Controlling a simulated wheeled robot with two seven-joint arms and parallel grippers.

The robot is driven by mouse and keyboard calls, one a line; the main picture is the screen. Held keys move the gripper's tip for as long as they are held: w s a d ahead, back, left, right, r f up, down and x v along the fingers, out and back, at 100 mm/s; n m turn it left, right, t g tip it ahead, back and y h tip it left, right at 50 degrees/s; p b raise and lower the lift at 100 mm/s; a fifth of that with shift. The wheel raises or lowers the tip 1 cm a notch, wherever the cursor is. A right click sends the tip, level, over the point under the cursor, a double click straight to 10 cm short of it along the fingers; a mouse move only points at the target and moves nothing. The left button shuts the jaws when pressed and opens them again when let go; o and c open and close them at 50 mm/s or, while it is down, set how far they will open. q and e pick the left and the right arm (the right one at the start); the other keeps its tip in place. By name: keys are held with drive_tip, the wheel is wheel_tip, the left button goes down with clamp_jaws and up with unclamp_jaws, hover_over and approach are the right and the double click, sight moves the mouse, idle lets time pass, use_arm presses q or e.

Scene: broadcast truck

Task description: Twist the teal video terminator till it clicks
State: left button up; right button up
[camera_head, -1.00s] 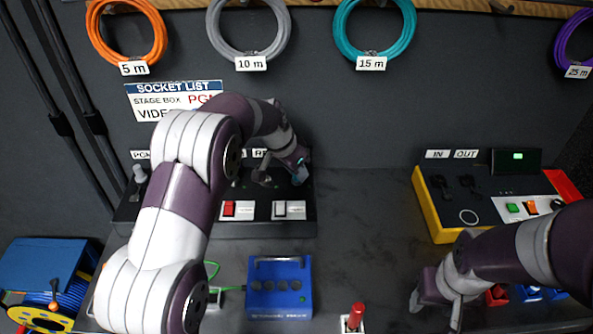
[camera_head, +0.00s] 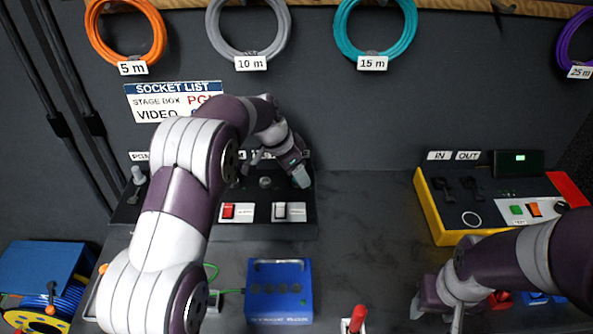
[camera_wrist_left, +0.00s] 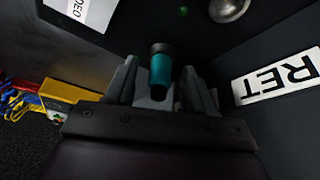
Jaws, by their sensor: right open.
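The teal video terminator (camera_wrist_left: 160,72) shows in the left wrist view as a short teal cylinder with a dark end, between the two fingers of my left gripper (camera_wrist_left: 162,88). The fingers look apart, with the terminator in the gap; whether either touches it is hard to tell. In the head view my left gripper (camera_head: 278,172) is over the dark socket panel (camera_head: 265,229) below the wall, its fingers spread. The terminator is hidden there. My right gripper (camera_head: 437,308) is open and empty at the lower right.
A red switch (camera_head: 228,211) and a white switch (camera_head: 281,211) sit at the panel's front. A blue stage box (camera_head: 280,291) and a red-handled lever (camera_head: 357,318) stand in front. A yellow-edged unit (camera_head: 428,207) is at right. The bench between is clear.

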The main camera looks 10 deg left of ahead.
use_arm(q)
drive_tip(key=v, duration=0.5)
drive_tip(key=shift+w, duration=0.1)
drive_tip(key=p+v, duration=0.5)
drive_tip(key=v, duration=0.2)
drive_tip(key=shift+s+a+r, duration=0.15)
drive_tip(key=shift+s+r, duration=0.05)
drive_tip(key=shift+r, duration=0.05)
use_arm(e)
drive_tip(key=shift+r, duration=2.45)
